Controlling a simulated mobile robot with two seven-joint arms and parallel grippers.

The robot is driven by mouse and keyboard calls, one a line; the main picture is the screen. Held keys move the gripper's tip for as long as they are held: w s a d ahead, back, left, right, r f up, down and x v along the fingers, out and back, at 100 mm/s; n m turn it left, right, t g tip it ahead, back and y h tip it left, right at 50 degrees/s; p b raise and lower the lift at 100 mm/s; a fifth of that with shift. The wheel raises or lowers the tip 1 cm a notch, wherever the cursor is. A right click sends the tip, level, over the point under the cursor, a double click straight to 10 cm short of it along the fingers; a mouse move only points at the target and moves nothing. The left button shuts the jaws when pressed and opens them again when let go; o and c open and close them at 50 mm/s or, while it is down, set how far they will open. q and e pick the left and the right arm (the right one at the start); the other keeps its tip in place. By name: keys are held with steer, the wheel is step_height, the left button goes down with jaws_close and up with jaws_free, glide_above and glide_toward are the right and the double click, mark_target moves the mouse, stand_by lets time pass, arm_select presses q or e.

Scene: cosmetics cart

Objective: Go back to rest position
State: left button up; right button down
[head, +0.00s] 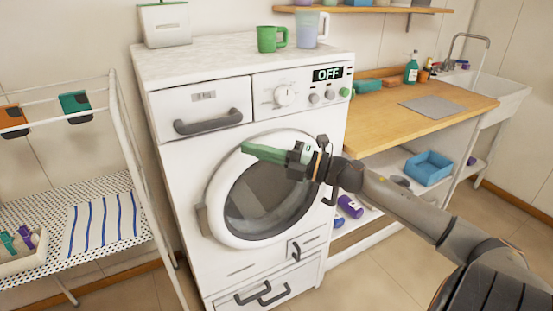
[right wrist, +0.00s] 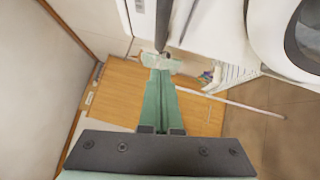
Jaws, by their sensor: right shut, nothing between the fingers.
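My right gripper (head: 246,149) reaches in from the right in the head view. Its green fingers point left and are together, with nothing between them. They are in front of the upper part of the washing machine's round door (head: 265,190); I cannot tell whether they touch it. In the right wrist view the fingers (right wrist: 160,66) also lie side by side. My left gripper is in neither view.
The white washing machine (head: 200,91) shows "OFF" and bears two cups. A wire rack (head: 50,185) stands at left. A wooden counter (head: 390,128) with a sink (head: 490,90) is at right, with a blue bin (head: 428,168) below. Floor is free in front of the counter.

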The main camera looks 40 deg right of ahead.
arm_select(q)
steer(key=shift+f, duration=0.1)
arm_select(e)
steer(key=shift+v, duration=2.4)
steer(key=s+a+f+m+h+p, duration=0.25)
steer(key=f+m+h, duration=0.25)
steer(key=f+m, duration=0.55)
steer(key=s+a+f+m+h+p, duration=0.1)
steer(key=s+f+m+h, duration=0.25)
steer(key=f+m, duration=0.65)
arm_select(q)
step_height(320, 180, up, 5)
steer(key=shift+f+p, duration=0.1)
steer(key=shift+p, duration=0.5)
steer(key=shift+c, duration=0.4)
arm_select(e)
steer(key=s+a+f+m+g, duration=0.2)
steer(key=s+a+f, duration=0.4)
steer(key=a, duration=0.3)
steer(key=s+a+f+m+g, duration=0.1)
steer(key=s+a+f+g, duration=0.4)
steer(key=a+f, duration=0.4)
steer(key=shift+s+m, duration=0.35)
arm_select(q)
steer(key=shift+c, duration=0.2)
arm_select(e)
steer(key=shift+d+f, duration=0.1)
steer(key=shift+f, duration=0.05)
